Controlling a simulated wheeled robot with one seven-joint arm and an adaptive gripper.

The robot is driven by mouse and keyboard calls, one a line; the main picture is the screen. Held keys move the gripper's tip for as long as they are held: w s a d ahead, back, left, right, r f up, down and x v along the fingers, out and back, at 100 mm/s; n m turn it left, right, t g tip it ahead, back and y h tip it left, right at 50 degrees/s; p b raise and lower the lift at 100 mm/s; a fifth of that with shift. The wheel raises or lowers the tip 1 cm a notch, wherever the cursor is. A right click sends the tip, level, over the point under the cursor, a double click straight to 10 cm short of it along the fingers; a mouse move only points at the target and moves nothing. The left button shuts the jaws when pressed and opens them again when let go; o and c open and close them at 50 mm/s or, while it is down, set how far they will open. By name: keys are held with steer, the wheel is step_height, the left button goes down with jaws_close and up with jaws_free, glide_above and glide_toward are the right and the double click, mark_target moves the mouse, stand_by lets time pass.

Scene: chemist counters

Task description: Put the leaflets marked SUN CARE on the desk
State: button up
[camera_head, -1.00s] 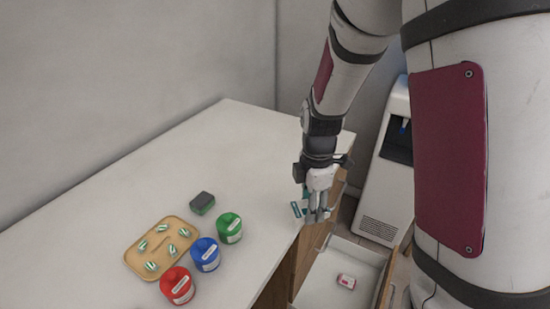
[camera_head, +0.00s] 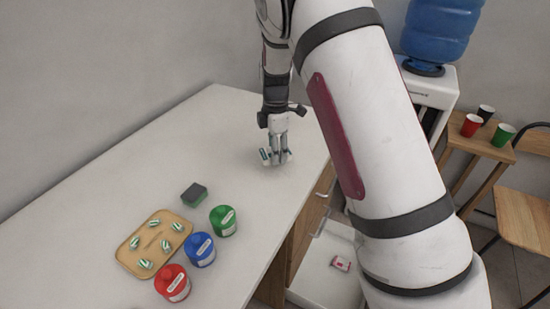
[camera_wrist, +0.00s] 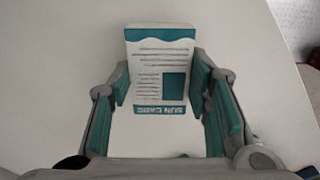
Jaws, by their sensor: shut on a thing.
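My gripper (camera_head: 277,157) is over the far right part of the white desk (camera_head: 225,125), low near its surface. It is shut on the SUN CARE leaflets (camera_wrist: 160,68), a white and teal stack with the words on a teal band at the near edge. In the wrist view the fingers (camera_wrist: 160,100) grip the stack at both sides, with the white desk top behind it. In the head view the leaflets are mostly hidden by the fingers. Whether they touch the desk I cannot tell.
A tan tray (camera_head: 126,250) with several small striped packs, a dark sponge (camera_head: 194,195), and green (camera_head: 223,221), blue (camera_head: 200,250) and red (camera_head: 172,283) jars stand nearer on the desk. An open drawer (camera_head: 325,285) holds a red-and-white box (camera_head: 341,263). The desk's far left is clear.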

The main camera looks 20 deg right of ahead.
steer(key=shift+w+f, duration=0.15)
steer(key=shift+f, duration=1.6)
steer(key=shift+f, duration=0.15)
steer(key=o, duration=1.2)
steer(key=shift+c, duration=0.2)
